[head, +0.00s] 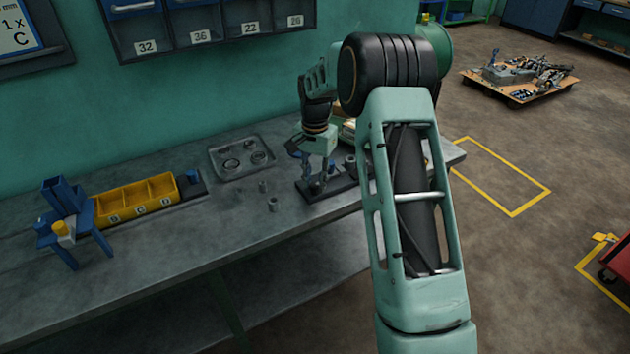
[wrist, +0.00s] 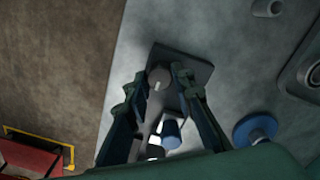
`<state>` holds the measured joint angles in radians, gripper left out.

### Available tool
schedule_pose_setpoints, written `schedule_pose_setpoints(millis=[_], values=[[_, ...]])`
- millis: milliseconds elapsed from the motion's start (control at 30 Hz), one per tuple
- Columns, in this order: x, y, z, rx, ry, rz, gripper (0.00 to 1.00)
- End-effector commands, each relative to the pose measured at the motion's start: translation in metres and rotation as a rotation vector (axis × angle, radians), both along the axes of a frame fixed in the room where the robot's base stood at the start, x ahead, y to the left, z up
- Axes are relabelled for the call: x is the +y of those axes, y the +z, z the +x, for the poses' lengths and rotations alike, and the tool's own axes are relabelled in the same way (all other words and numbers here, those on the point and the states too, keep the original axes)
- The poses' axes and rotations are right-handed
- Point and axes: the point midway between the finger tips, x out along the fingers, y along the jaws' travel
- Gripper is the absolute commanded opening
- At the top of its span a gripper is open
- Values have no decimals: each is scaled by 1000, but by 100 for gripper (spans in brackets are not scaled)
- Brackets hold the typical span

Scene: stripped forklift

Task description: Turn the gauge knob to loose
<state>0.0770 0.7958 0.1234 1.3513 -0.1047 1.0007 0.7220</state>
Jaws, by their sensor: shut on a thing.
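The gauge is a dark flat plate (head: 340,184) on the bench near its front edge; it also shows in the wrist view (wrist: 196,74). A round grey knob (wrist: 159,78) with a pale line mark sits on the plate, between my fingertips. My gripper (head: 318,184) points down over the plate, and in the wrist view (wrist: 157,76) its two fingers stand on either side of the knob, shut on it. A blue cylinder (wrist: 171,132) and some pale metal parts show between the fingers. In the head view the fingers mostly hide the knob.
A grey tray (head: 215,157) with rings lies left of the gauge. Loose metal cylinders (head: 273,204) stand between them. A yellow bin (head: 110,200) and a blue stand (head: 85,240) are farther left. A blue round part (wrist: 255,130) is close to the gripper.

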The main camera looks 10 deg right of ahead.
Motion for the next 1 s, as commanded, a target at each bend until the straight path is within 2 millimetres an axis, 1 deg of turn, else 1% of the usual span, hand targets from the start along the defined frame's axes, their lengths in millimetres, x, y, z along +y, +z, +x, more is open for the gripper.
schedule_pose_setpoints(millis=[167, 367, 1000], values=[[0, 0, 0, 0, 56, 0, 0], [0, -1, 0, 0, 189, 0, 0], [1, 0, 0, -1, 790, 1, 0]])
